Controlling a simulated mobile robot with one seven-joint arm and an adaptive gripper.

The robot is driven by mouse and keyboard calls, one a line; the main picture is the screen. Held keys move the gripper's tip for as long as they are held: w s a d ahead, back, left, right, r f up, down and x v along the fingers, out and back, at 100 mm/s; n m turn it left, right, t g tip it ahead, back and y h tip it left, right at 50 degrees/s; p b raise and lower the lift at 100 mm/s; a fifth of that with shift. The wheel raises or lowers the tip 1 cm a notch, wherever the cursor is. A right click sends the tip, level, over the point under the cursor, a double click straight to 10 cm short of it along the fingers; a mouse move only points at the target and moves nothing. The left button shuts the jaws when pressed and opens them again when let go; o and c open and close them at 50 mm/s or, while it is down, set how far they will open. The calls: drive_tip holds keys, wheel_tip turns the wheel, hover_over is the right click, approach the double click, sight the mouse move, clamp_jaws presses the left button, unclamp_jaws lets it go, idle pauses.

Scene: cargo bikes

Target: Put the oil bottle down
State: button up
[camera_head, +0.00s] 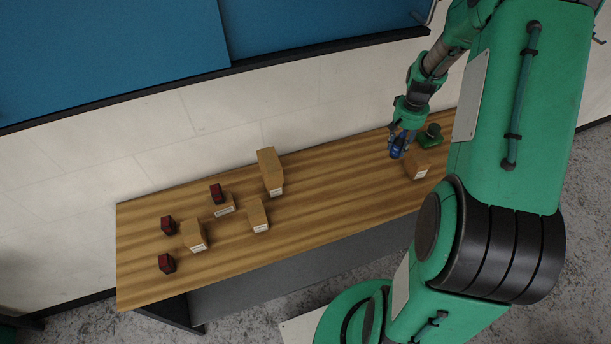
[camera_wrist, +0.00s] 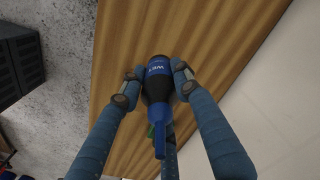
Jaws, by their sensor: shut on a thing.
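The oil bottle (camera_wrist: 157,110) is dark with a blue label and a thin blue spout. In the wrist view it sits between the two fingertips of my gripper (camera_wrist: 156,82), which is shut on its sides. In the head view my gripper (camera_head: 401,130) is over the right part of the wooden table, and the blue bottle (camera_head: 396,150) shows below it, roughly upright. I cannot tell whether the bottle's base touches the table.
On the wooden table (camera_head: 325,185), a cardboard box (camera_head: 418,164) and a green object (camera_head: 431,135) are close to the right of the bottle. Several boxes, one a tall box (camera_head: 270,170), and red-and-black items (camera_head: 167,263) stand at the left. The table's middle is clear.

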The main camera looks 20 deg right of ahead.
drive_tip(key=s+a+f+n+b, duration=0.1)
drive_tip(key=a+f+n+b, duration=0.1)
drive_tip(key=a, duration=0.8)
drive_tip(key=s+a+f+n+b, duration=0.1)
drive_tip(key=a+n, duration=0.4)
drive_tip(key=a, duration=0.6)
drive_tip(key=s+a+f+n+b, duration=0.1)
drive_tip(key=a+f+n+b, duration=0.2)
drive_tip(key=a, duration=0.7)
wheel_tip(320, 180, down, 2)
drive_tip(key=shift+s+a+f+n, duration=0.15)
drive_tip(key=shift+s+n, duration=0.15)
drive_tip(key=shift+n, duration=0.1)
drive_tip(key=shift+w, duration=0.1)
drive_tip(key=w, duration=0.5)
drive_tip(key=w+f, duration=0.1)
drive_tip(key=w, duration=0.4)
drive_tip(key=w+d, duration=0.1)
drive_tip(key=w, duration=0.5)
drive_tip(key=shift+d+f, duration=0.1)
drive_tip(key=shift+f, duration=0.15)
drive_tip(key=shift+s+f+b, duration=0.1)
drive_tip(key=shift+b, duration=0.2)
drive_tip(key=shift+f, duration=1.65)
